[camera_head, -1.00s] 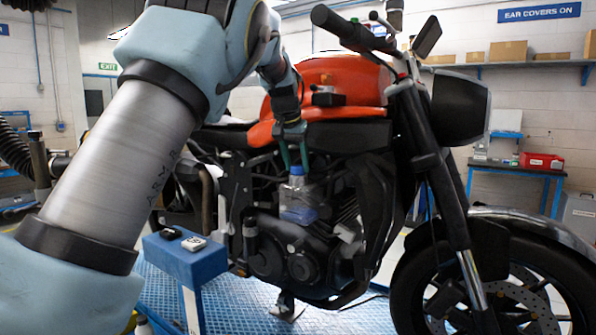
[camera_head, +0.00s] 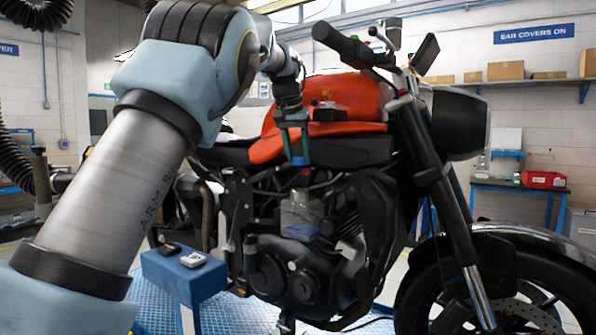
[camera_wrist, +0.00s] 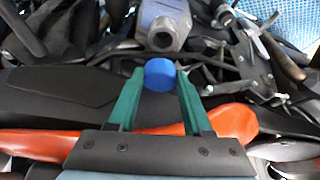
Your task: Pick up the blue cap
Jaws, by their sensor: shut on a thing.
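The blue cap (camera_head: 298,161) is held between the fingertips of my gripper (camera_head: 294,148), above the engine. In the wrist view the round blue cap (camera_wrist: 160,74) sits between the two green fingers of my gripper (camera_wrist: 160,82), which are shut on it. The translucent bottle (camera_head: 300,214) stands upright on the engine below the cap, with a visible gap between them. In the wrist view the greyish-blue bottle (camera_wrist: 170,15) shows its bare neck opening beyond the cap.
The motorcycle's orange tank (camera_head: 345,98) and seat are close around my gripper. A blue stand (camera_head: 180,282) at lower left bears a black item (camera_head: 170,249) and a white item (camera_head: 193,260). The handlebar (camera_head: 345,45) rises at upper right.

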